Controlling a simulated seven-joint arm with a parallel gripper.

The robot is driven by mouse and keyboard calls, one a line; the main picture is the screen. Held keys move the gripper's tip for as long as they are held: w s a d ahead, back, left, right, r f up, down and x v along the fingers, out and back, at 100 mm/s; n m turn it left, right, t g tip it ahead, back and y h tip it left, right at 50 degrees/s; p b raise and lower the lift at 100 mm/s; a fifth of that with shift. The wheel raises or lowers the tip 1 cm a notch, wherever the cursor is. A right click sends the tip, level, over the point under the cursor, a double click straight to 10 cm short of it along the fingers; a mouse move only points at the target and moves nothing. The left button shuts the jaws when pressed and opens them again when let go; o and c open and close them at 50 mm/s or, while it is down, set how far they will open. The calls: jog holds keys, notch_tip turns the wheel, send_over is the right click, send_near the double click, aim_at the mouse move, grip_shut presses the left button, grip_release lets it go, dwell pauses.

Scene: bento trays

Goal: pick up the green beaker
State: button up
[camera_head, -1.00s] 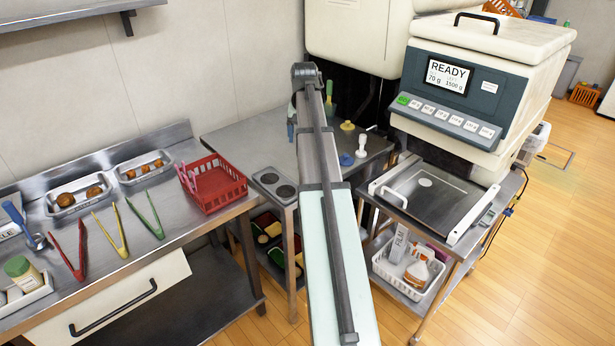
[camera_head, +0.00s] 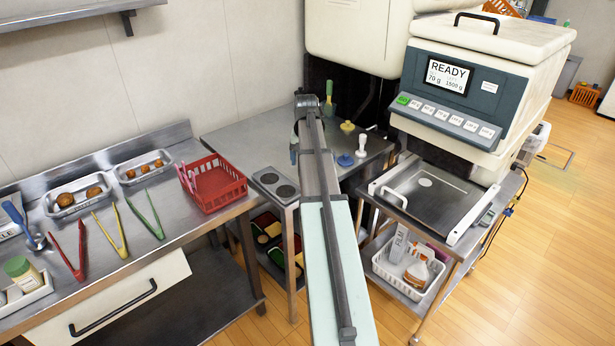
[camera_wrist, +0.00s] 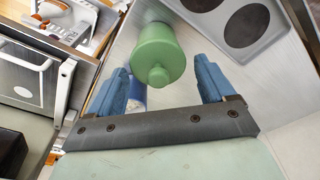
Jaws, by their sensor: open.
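A green rounded object with a small knob, which I take for the green beaker (camera_wrist: 157,48), shows in the wrist view, standing on the steel table. My gripper (camera_wrist: 162,68) is open, with one blue finger on each side of the knob end. No contact is clear. In the head view my arm hides most of the gripper, and only a bit of a blue finger (camera_head: 293,150) shows at its left. A green upright item (camera_head: 329,90) shows behind the arm there; I cannot tell if it is the same thing.
A plate with two dark round openings (camera_wrist: 218,42) lies close to the green object. A blue item (camera_wrist: 136,100) is partly hidden by the left finger. Yellow (camera_head: 347,127) and blue (camera_head: 345,160) knobbed items stand right of the arm. A red basket (camera_head: 218,188) stands left.

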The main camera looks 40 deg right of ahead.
jog(key=shift+d+f, duration=0.15)
jog(key=shift+f, duration=0.75)
jog(key=shift+d+f, duration=0.15)
jog(key=shift+f, duration=0.75)
jog(key=shift+c, duration=0.4)
jog(key=c, duration=0.7)
jog(key=shift+r, duration=0.15)
